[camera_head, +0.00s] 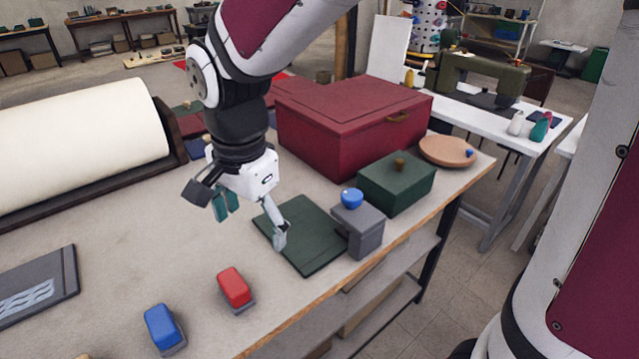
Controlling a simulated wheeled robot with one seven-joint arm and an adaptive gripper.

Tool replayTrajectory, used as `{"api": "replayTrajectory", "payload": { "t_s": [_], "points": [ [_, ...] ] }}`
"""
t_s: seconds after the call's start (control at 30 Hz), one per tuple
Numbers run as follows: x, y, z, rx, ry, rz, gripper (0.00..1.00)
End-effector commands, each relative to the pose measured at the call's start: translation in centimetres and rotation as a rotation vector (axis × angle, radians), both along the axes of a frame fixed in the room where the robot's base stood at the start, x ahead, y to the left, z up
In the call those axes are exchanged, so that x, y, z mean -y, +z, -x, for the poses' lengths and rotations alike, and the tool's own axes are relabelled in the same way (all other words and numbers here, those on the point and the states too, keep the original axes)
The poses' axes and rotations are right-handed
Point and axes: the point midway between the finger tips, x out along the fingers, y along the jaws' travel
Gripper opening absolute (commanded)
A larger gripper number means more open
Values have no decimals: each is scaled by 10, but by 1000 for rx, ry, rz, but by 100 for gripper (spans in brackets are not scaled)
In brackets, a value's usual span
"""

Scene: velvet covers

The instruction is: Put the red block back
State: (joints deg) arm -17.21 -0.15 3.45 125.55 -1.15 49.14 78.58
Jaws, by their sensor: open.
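A red block (234,287) with a grey base lies on the table near its front edge. A blue block (161,326) of like shape lies to its left and nearer. My gripper (252,222) is open and empty, its fingers spread, above and behind the red block and left of the dark green mat. One finger appears over the mat's left part; I cannot tell whether it touches. The dark green mat (312,254) lies flat and bare. No marked place for the red block can be made out.
A grey box with a blue knob (364,227), a green box (397,184), a large red box (350,124) and a wooden dish (447,151) stand along the right. A white roll (75,140) lies at left, a grey board (38,283) before it. Mid-table is clear.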

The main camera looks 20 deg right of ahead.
Motion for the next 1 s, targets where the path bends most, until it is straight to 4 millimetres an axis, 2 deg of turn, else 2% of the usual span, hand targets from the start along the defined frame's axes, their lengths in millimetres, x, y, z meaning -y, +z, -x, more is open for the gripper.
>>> {"api": "replayTrajectory", "payload": {
  "t_s": [0.03,0.2,0.3,0.5,0.7,1.0],
  "points": [
    [16,15,9,36,65,3,82],
    [61,48,44,131,338,48,82],
    [84,61,68,185,497,92,82],
    [116,73,112,264,780,197,82],
    [128,74,135,296,939,270,82],
    [129,73,139,298,971,283,82]
  ]
}}
